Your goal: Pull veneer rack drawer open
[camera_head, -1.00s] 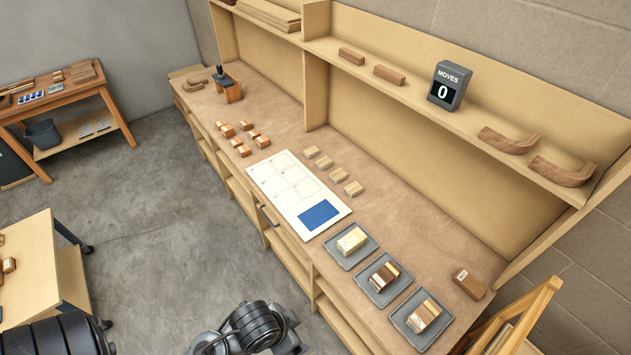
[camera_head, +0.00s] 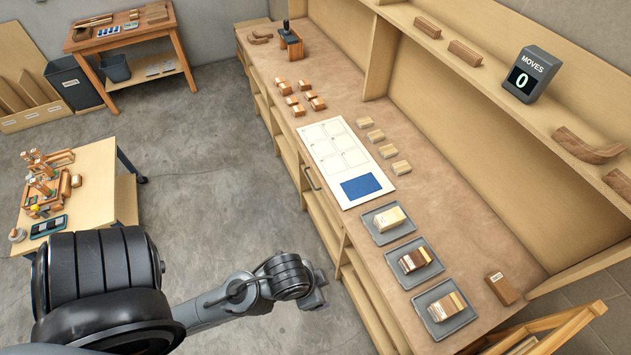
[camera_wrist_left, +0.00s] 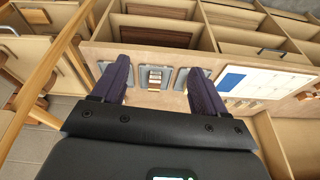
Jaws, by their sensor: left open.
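My left arm comes in from the left in the head view, its wrist end near the bench front; its fingertips cannot be made out there. In the left wrist view my left gripper (camera_wrist_left: 159,85) is open and empty, its two dark fingers apart. Beyond them are the bench front and open compartments with stacked brown sheets (camera_wrist_left: 155,22). Which drawer is the veneer rack is unclear.
The bench top holds a white sheet with a blue patch (camera_head: 361,187), three grey trays (camera_head: 465,315) and several small wood blocks (camera_head: 391,151). A cart (camera_head: 95,180) with tools stands left. The floor between is clear. A wooden frame (camera_head: 565,325) stands at bottom right.

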